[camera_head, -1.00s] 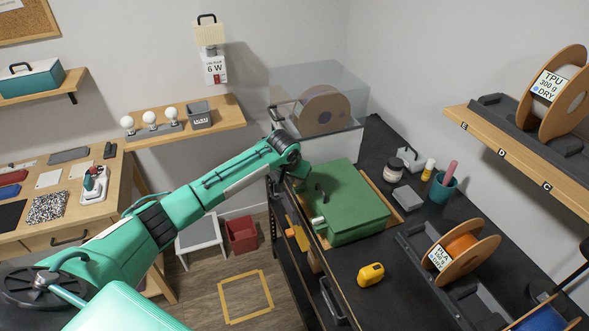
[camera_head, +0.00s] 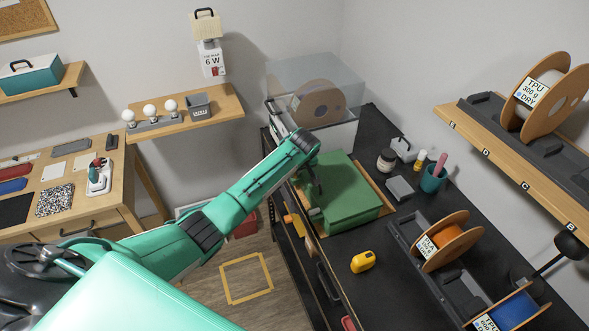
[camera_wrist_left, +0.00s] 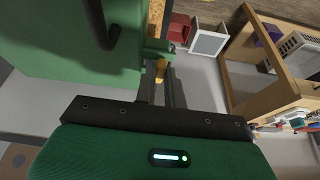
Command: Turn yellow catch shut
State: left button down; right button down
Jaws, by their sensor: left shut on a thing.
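The green case (camera_head: 350,205) sits on the dark bench in the head view, with its lid down. Its green side and black handle (camera_wrist_left: 100,22) fill the upper left of the left wrist view. The small yellow catch (camera_wrist_left: 161,68) shows beside a green cylindrical part of the case. My left gripper (camera_wrist_left: 160,80) is shut on the yellow catch, with a finger on each side. In the head view my left wrist is above the case's near left edge and its fingers are hard to make out. My right gripper is not in view.
A yellow tool (camera_head: 363,261) lies on the bench in front of the case. A clear-topped box (camera_head: 315,105) stands behind it. Spools (camera_head: 447,240), a cup (camera_head: 434,178) and a jar (camera_head: 386,160) stand to the right. An orange part (camera_head: 292,222) is by the bench's left side.

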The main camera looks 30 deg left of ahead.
pick_arm(q)
jog(key=shift+n, duration=0.3)
jog(key=shift+r, duration=0.1)
jog(key=c, duration=1.6)
grip_release()
jog(key=shift+o, duration=0.6)
